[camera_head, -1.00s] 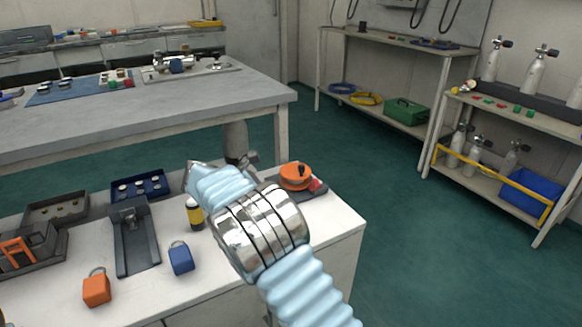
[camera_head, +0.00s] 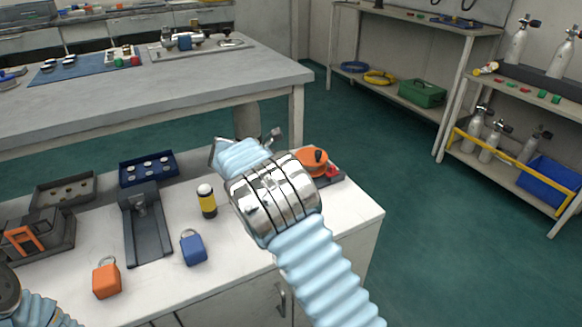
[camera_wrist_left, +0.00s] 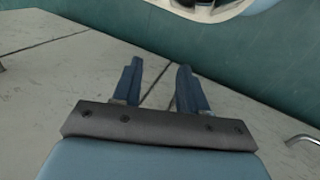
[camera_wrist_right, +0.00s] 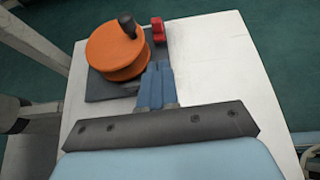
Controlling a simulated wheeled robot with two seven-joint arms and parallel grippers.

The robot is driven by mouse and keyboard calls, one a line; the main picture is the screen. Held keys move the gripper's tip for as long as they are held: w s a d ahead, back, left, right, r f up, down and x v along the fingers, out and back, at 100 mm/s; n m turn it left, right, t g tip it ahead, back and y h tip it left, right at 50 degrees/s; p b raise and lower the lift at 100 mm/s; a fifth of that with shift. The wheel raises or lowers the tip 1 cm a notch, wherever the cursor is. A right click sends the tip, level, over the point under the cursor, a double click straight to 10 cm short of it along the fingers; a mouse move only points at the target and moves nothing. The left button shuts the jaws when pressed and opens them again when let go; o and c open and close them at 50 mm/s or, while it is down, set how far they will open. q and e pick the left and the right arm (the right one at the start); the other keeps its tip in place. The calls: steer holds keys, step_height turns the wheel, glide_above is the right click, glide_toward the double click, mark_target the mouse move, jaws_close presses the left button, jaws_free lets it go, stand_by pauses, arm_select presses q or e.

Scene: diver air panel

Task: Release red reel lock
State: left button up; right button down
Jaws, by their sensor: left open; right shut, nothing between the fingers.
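The orange reel (camera_head: 311,158) sits on a dark base plate at the right end of the white counter, partly hidden behind my right wrist in the head view. In the right wrist view, the reel (camera_wrist_right: 116,50) has a black knob (camera_wrist_right: 127,24) on top. The red lock (camera_wrist_right: 157,30) is a small red piece beside the reel, at the far right of the dark plate. My right gripper (camera_wrist_right: 157,72) is shut and empty, its fingertips just right of the reel and nearer than the red lock. My left gripper (camera_wrist_left: 160,78) is open and empty, over a pale surface.
On the counter (camera_head: 235,245) stand a yellow-black cylinder (camera_head: 207,201), blue padlock (camera_head: 193,247), orange padlock (camera_head: 106,279), dark stand (camera_head: 147,230) and blue tray (camera_head: 148,169). A grey workbench (camera_head: 150,100) stands behind. The counter's right part is clear.

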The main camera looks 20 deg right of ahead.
mark_target(334, 166)
steer(key=x, duration=0.6)
steer(key=d, duration=0.3)
steer(key=shift+w+d+r, duration=0.1)
steer(key=shift+w+d, duration=0.1)
steer(key=shift+d, duration=0.15)
steer(key=shift+d+p, duration=0.1)
steer(key=shift+p, duration=0.2)
steer(key=shift+d+r+p, duration=0.15)
steer(key=shift+d+p, duration=0.4)
steer(key=shift+d, duration=0.75)
steer(key=shift+w, duration=0.1)
